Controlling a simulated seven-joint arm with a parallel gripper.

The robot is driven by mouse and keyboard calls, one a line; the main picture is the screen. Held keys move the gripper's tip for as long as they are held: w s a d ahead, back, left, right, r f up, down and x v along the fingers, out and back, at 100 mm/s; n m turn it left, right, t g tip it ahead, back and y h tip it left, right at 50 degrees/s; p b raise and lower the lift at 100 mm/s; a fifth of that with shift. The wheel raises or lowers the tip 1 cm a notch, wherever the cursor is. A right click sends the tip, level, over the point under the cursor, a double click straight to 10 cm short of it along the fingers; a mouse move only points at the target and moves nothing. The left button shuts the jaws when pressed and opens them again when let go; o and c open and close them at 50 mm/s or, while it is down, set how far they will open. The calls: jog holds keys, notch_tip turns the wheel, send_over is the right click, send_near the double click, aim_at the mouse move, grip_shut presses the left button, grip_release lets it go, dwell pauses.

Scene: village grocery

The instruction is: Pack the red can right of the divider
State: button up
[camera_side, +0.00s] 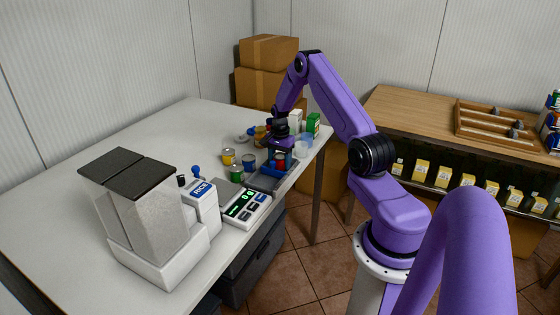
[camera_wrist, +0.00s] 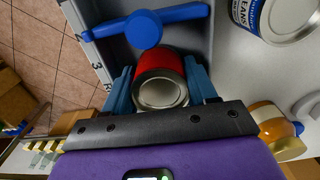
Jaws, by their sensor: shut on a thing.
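My gripper (camera_side: 281,153) points down at the right part of the white table. In the wrist view its blue fingers (camera_wrist: 162,86) are shut on the red can (camera_wrist: 160,68), one on each side, with the can's round metal end facing the camera. The red can also shows low between the fingers in the side view (camera_side: 280,160). A blue-grey tray (camera_side: 269,180) lies below and around it; I cannot tell whether the can touches its floor. In the wrist view a blue bar with a round knob (camera_wrist: 145,30) lies just beyond the can. I cannot make out the divider clearly.
Yellow (camera_side: 228,156), blue (camera_side: 249,160) and green (camera_side: 236,174) cans stand left of the gripper. A scale (camera_side: 244,206) and a rice dispenser (camera_side: 150,220) stand nearer the camera. The table's left side is clear.

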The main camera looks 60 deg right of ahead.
aim_at(280, 155)
jog(key=shift+f, duration=0.2)
jog(key=o, duration=1.4)
jog(key=shift+o, duration=0.2)
jog(key=shift+r, duration=4)
jog(key=shift+a, duration=0.1)
